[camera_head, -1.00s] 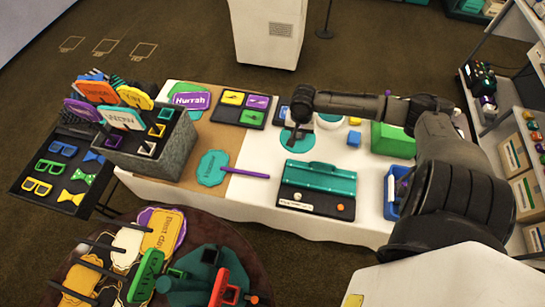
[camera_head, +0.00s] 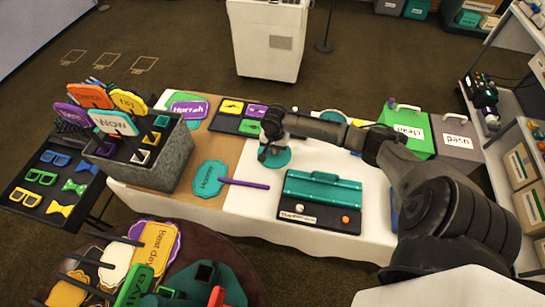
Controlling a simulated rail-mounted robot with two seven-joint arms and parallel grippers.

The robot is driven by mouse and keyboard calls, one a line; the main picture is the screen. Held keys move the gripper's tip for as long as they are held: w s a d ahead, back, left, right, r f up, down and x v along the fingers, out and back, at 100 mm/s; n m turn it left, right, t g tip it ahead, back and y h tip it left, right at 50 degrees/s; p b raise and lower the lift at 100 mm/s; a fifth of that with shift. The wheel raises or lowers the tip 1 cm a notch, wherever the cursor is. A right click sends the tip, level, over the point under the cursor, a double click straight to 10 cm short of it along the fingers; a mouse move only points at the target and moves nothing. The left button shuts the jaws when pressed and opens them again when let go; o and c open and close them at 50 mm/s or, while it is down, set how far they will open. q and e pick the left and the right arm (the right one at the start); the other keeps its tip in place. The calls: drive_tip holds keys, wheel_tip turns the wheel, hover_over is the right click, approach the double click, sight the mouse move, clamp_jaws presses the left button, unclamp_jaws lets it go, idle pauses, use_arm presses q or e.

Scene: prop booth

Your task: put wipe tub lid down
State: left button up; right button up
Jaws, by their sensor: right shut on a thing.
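The wipe tub lid (camera_head: 280,158) is a flat teal disc over the white tabletop, near the brown mat's right edge. My right gripper (camera_head: 264,154) is shut on it, reaching down over its left part and hiding some of it. I cannot tell whether the lid touches the table. A bit of teal (camera_head: 332,116) shows behind my right forearm and may be part of the tub; the rest is hidden. My left gripper is not in view.
A teal case on a dark tray (camera_head: 318,215) lies in front of the lid. A purple-handled teal sign (camera_head: 209,179) lies to its left. Green (camera_head: 416,146) and grey (camera_head: 459,153) boxes stand at the right. White table is bare around the lid.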

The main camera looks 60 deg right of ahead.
sight(273, 154)
drive_tip(key=shift+w+a+f, duration=0.15)
drive_tip(key=shift+w+f, duration=0.1)
drive_tip(key=shift+w, duration=0.05)
drive_tip(key=shift+f+b, duration=0.7)
drive_tip(key=shift+f, duration=1.3)
drive_tip(key=o, duration=0.9)
drive_tip(key=shift+f, duration=0.1)
